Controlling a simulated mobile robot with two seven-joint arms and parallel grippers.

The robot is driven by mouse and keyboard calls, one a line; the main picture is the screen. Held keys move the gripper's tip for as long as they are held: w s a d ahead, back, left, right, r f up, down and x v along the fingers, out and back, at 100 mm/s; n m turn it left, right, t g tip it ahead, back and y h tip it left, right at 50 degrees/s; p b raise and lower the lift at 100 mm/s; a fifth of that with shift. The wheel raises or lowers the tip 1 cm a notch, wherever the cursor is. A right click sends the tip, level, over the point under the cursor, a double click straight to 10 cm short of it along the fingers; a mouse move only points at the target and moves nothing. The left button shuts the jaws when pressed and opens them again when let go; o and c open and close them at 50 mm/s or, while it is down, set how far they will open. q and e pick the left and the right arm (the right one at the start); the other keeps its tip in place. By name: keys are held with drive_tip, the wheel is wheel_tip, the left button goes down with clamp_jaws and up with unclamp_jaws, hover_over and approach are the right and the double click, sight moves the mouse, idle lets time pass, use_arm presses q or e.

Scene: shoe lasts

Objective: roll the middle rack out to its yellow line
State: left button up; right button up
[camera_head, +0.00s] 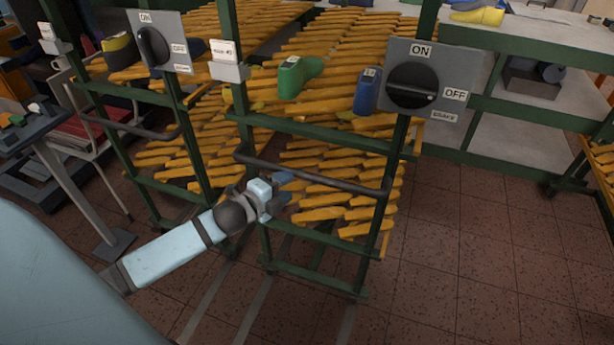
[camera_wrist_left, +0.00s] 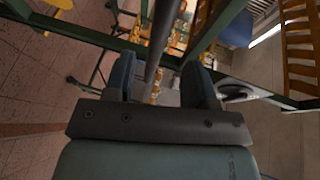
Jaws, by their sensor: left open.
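The middle rack (camera_head: 310,128) has a green frame and sloping orange slats. A dark handle bar (camera_head: 330,178) crosses its front. Its brake plate (camera_head: 455,62) carries a black knob (camera_head: 412,86), whose white mark points toward OFF. My left gripper (camera_head: 284,188) is open at the bar, near its left half. In the left wrist view, the bar (camera_wrist_left: 164,35) runs up between the two spread fingers (camera_wrist_left: 158,80); I cannot tell if they touch it. No yellow line is visible on the floor. My right gripper is not in view.
A similar rack with its own brake plate (camera_head: 168,40) stands at the left. A green last (camera_head: 298,75) and a blue last (camera_head: 366,92) sit on the middle rack. Grey floor strips (camera_head: 212,295) run forward. A workbench (camera_head: 530,45) stands behind; tiled floor at right is clear.

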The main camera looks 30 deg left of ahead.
sight(302, 178)
use_arm(q)
drive_tip(key=x, duration=0.8)
clamp_jaws()
